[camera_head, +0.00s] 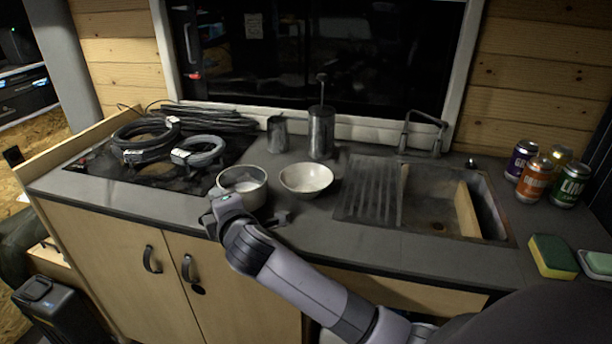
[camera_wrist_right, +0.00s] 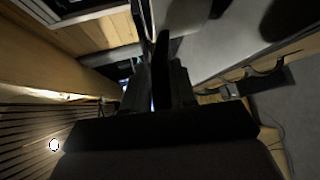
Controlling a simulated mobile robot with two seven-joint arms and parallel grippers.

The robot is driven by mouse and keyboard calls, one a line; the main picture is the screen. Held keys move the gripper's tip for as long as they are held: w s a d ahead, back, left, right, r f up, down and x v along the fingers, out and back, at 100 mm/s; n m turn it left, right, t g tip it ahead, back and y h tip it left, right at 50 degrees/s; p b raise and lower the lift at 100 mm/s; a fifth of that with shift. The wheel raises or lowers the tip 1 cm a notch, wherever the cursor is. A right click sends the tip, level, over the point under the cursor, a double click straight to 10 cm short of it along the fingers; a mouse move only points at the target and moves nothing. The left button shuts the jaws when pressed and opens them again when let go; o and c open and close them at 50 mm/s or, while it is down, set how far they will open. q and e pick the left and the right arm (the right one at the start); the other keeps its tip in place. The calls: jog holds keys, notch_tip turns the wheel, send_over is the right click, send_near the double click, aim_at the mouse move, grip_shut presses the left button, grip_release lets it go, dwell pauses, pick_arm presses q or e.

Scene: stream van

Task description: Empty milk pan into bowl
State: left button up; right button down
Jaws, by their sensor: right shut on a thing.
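The milk pan (camera_head: 255,197) is a small light metal pot with white contents, near the front of the counter. It looks about upright; I cannot tell whether it touches the counter. The bowl (camera_head: 306,190) is pale and speckled, and stands just right of the pan. My right gripper (camera_head: 226,203) is at the pan's near side, shut on its handle. In the right wrist view my right gripper (camera_wrist_right: 161,85) has a dark bar, apparently the handle (camera_wrist_right: 162,48), between its fingers. The pan's handle is mostly hidden in the head view. My left gripper is out of view.
A hob (camera_head: 120,178) with coiled cables (camera_head: 145,140) is at the left. A metal cup (camera_head: 277,134) and a tall metal press (camera_head: 321,135) stand behind. The sink (camera_head: 440,205), several cans (camera_head: 535,180) and a sponge (camera_head: 552,257) are to the right.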

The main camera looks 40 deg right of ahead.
jog(key=s+d+r+m+t+y, duration=0.1)
jog(key=s+d+r+m+t, duration=0.2)
jog(key=d+r+m, duration=0.6)
jog(key=shift+s+d+r+b, duration=0.35)
jog(key=shift+d+r, duration=0.15)
jog(key=shift+d, duration=0.6)
